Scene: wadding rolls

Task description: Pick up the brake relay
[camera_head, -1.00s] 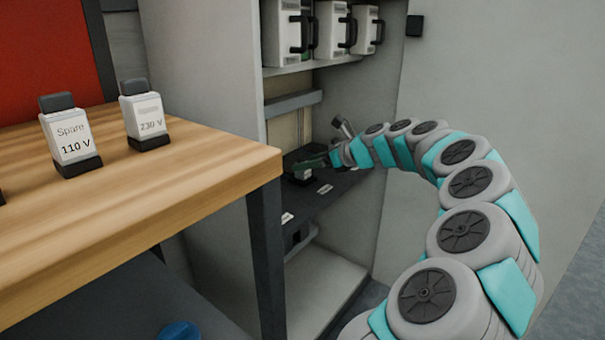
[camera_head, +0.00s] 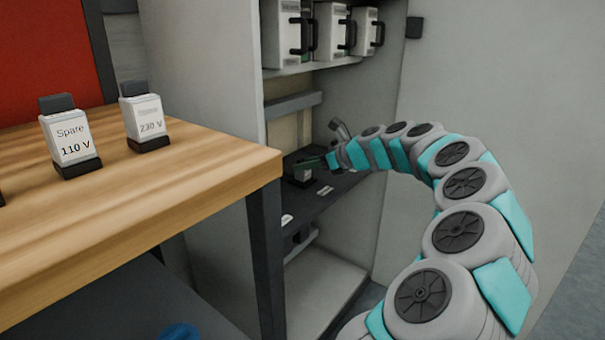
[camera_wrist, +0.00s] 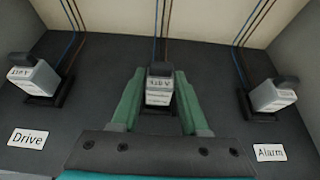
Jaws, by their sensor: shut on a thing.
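A light grey relay (camera_wrist: 158,99) with a dark top stands in the middle of the wrist view, between the two green fingers of my gripper (camera_wrist: 158,92). The fingers are shut on its sides. Its printed face is too small to read surely, and my gripper's body hides the place where its shelf label might be, so I cannot read it as the brake relay. In the head view my gripper (camera_head: 318,161) is inside the cabinet at the dark shelf, and the relay (camera_head: 302,174) shows small beneath it. I cannot tell whether it is still seated in its base.
Relays stand on either side, beside the "Drive" label (camera_wrist: 28,139) and the "Alarm" label (camera_wrist: 270,152). Wires run up the back panel. Relays marked "Spare 110 V" (camera_head: 68,138) and 230 V (camera_head: 147,118) stand on the wooden bench (camera_head: 170,185). Cabinet walls enclose my arm's end.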

